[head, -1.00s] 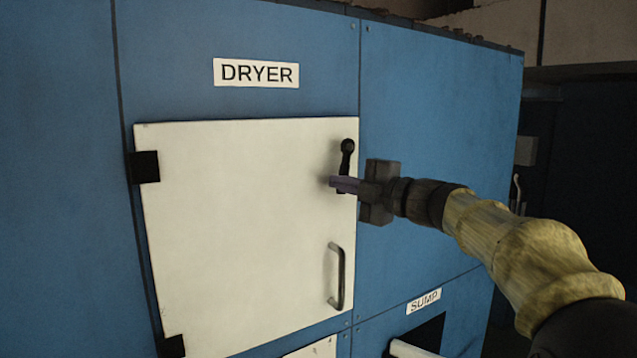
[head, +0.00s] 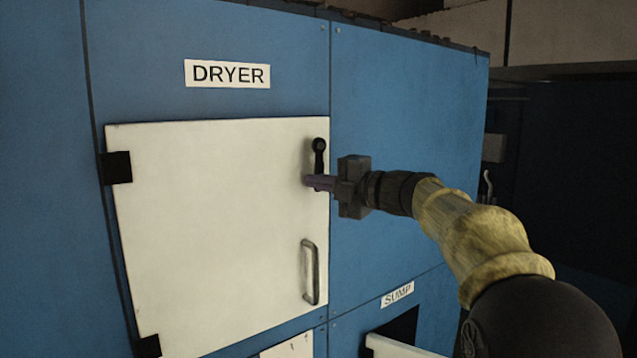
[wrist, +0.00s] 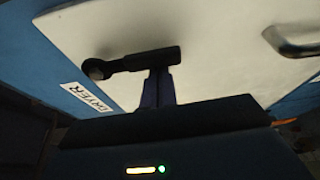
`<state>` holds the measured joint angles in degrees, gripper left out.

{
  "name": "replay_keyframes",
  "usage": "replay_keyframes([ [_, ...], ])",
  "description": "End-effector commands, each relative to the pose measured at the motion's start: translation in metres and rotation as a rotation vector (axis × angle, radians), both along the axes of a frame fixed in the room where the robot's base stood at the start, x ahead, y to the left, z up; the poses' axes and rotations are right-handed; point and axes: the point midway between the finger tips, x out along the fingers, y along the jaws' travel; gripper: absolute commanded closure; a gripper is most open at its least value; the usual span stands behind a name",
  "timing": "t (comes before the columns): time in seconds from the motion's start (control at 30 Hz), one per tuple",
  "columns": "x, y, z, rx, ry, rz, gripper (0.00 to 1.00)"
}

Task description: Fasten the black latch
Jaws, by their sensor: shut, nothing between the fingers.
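The black latch (head: 319,152) is a small lever near the upper right edge of the white dryer door (head: 210,230). In the head view its round end is at the top and the lever hangs roughly straight down. My gripper (head: 312,182) is shut and empty, with its fingertips at the latch's lower end. In the wrist view the latch (wrist: 130,63) lies across the picture, and my closed fingers (wrist: 158,88) reach up to its free end. They look to be touching or very near it; I cannot tell which. The door looks closed against the blue cabinet.
A metal handle (head: 310,272) stands out from the door below the latch. Black hinges (head: 115,168) are on the door's left side. A "SUMP" label (head: 397,294) sits above a dark opening at the lower right. The blue panel right of the door is flat and clear.

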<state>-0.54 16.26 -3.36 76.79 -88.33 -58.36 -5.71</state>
Motion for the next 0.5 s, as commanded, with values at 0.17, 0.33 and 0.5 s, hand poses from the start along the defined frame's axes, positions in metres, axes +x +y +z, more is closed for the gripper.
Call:
replay_keyframes([
  [0.17,0.000,0.000,0.000,0.001,0.001,-0.005,1.00],
  [0.33,-0.007,0.014,-0.001,0.000,-0.001,-0.002,1.00],
  [0.5,-0.021,0.031,-0.002,-0.001,-0.003,-0.001,1.00],
])
